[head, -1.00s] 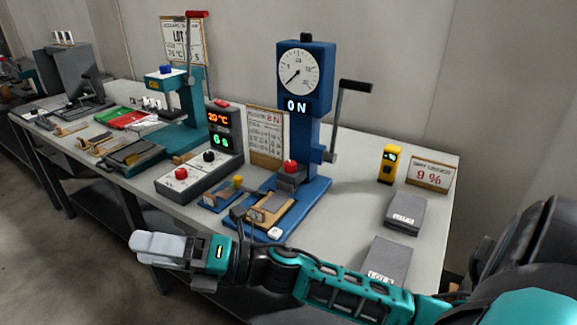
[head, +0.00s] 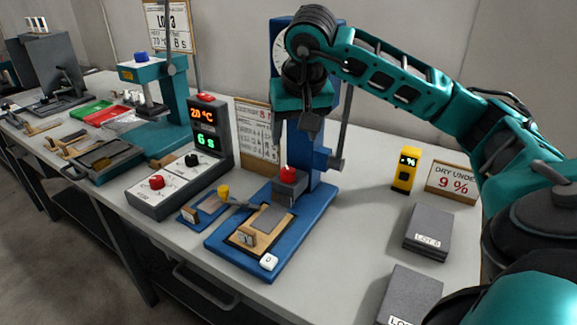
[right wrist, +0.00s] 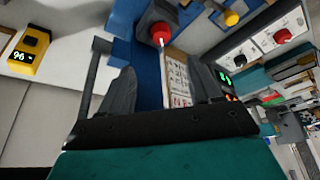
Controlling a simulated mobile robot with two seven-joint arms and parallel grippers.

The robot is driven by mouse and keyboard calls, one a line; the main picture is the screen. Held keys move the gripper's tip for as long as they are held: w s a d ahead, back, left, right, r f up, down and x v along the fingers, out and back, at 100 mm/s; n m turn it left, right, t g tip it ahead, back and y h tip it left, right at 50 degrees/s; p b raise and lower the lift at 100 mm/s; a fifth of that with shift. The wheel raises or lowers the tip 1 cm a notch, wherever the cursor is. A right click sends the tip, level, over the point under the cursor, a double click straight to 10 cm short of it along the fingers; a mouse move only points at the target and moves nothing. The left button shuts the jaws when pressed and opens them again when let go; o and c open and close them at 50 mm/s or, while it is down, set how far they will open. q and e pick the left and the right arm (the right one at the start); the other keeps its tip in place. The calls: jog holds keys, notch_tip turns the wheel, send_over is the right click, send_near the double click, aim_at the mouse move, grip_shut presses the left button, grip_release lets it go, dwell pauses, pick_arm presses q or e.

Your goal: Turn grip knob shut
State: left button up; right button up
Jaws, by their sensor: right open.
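A red knob (head: 288,173) sits on top of a grey block (head: 290,187) on the base of the blue pull tester stand (head: 304,150). I cannot tell from its label whether it is the grip knob. My right gripper (head: 310,124) hangs above this knob, pointing down, apart from it, in front of the blue column. In the right wrist view the same red knob (right wrist: 161,33) shows beyond my two spread fingers (right wrist: 164,78), with nothing between them. My left gripper is out of view.
A lever (head: 345,130) stands right of the blue column, close to my arm. A control box (head: 170,182) with red and black knobs stands left.

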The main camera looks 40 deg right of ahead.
aim_at(288, 170)
jog(key=b+x, duration=0.1)
jog(key=x, duration=1)
jog(key=shift+s+a+b, duration=0.1)
jog(key=shift+a+b, duration=0.05)
jog(key=shift+b, duration=0.15)
jog(key=shift+f, duration=0.5)
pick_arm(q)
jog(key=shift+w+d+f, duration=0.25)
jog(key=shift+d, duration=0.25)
pick_arm(e)
jog(key=c, duration=1)
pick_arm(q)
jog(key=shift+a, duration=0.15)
pick_arm(e)
jog(key=shift+c, duration=0.2)
